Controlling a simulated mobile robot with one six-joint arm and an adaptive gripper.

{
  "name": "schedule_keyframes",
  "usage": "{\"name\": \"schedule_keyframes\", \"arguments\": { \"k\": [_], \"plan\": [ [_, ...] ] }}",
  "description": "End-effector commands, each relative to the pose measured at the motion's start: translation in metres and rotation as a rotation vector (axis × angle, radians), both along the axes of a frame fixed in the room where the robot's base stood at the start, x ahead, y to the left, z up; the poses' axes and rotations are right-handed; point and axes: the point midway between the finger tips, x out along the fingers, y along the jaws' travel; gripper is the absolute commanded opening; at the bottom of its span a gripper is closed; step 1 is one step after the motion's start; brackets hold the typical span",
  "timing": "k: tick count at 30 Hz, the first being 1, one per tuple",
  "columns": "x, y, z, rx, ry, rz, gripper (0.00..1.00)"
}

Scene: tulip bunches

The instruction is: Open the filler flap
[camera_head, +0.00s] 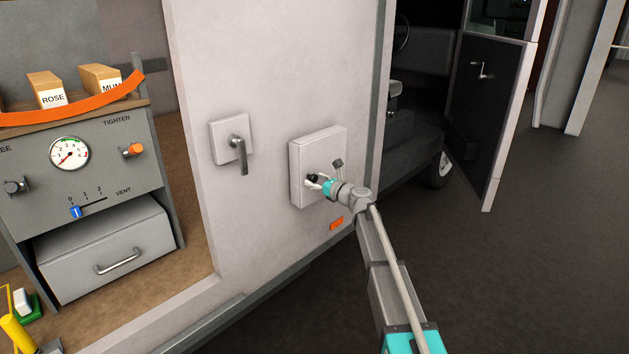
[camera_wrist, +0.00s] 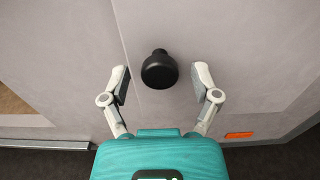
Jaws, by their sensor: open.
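The filler flap (camera_head: 316,150) is a pale, square, raised panel on the van's side wall, and it looks closed. A black round knob (camera_wrist: 160,72) stands out from it. My gripper (camera_head: 318,181) is in front of the flap's lower middle. In the wrist view its two fingers are open, one on each side of the knob, with a visible gap to it on both sides. The knob is partly hidden by the gripper in the head view. How far the fingertips reach along the knob cannot be told.
A grey lever handle (camera_head: 240,155) on a square plate is left of the flap. An orange marker (camera_head: 336,223) is below it. A grey control unit (camera_head: 85,165) stands further left. The open dark door (camera_head: 487,110) is at right, with clear floor (camera_head: 540,250) in front.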

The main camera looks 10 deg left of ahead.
Motion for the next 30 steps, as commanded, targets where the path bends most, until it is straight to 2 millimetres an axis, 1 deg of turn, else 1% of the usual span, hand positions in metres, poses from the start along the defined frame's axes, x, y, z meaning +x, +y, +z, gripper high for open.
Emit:
{"name": "schedule_keyframes", "arguments": {
  "k": [4,13,14,15,20,21,26,30],
  "plan": [
    [0.0037,0.0054,0.0000,0.000,0.000,0.000,0.79],
    [0.0037,0.0062,0.0000,0.000,0.000,0.001,0.79],
    [0.0037,0.0062,0.0000,0.000,0.000,0.001,0.75],
    [0.0037,0.0062,0.0000,0.000,0.000,0.001,0.68],
    [0.0036,0.0062,0.0000,0.000,0.000,0.001,0.38],
    [0.0036,0.0063,0.0000,0.000,0.000,0.001,0.31],
    [0.0035,0.0066,0.0000,0.000,0.000,0.001,0.01],
    [0.0034,0.0067,0.0000,0.000,0.000,0.002,0.00]
  ]
}}
